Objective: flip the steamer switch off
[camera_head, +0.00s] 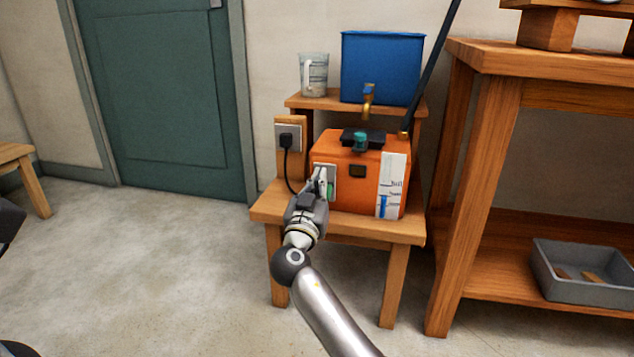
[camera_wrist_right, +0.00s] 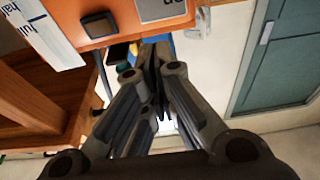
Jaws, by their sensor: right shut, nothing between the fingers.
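The steamer is an orange box (camera_head: 352,157) on a small wooden stand. Its front has a light switch plate at the left with a green part (camera_head: 330,189); my right gripper partly covers this plate. A piece of the plate also shows at the top of the right wrist view (camera_wrist_right: 162,9). My right gripper (camera_head: 319,182) is shut and empty, its fingertips in front of the plate. In the right wrist view its fingers (camera_wrist_right: 155,52) are together just below the orange face. I cannot tell whether they touch the switch. My left gripper is not clearly seen.
The wooden stand (camera_head: 273,207) carries a wall socket with a black plug and cord (camera_head: 287,142). A blue tank (camera_head: 381,68) and a clear jug (camera_head: 313,75) stand on the upper shelf. A wooden workbench (camera_head: 487,150) is close on the right.

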